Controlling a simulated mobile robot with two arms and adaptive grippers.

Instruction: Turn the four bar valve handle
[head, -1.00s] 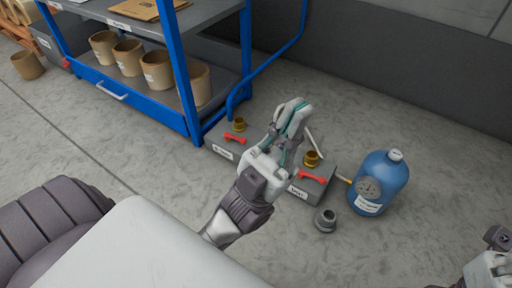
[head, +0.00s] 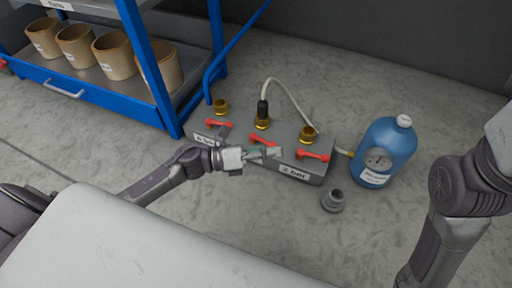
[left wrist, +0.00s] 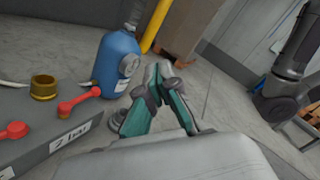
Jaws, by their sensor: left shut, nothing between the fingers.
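The grey valve block (head: 300,172) lies on the floor with red bar handles along its front edge. The left handle (head: 218,124) has a label too small to read surely. The right handle (head: 313,155) is above a label that reads 2 bar in the left wrist view, where this handle (left wrist: 80,101) also shows. The middle handle (head: 256,141) is partly hidden by my left gripper (head: 278,152), and its label is hidden. My left gripper is shut and empty, over the block's front edge beside the middle handle; contact cannot be told. My right gripper is out of view.
Brass ports stand behind the handles; a black plug (head: 262,108) with a pale hose sits in the middle one. A blue gas bottle (head: 384,150) with a gauge and a grey fitting (head: 333,200) stand to the right. A blue shelf (head: 150,75) with pots is left.

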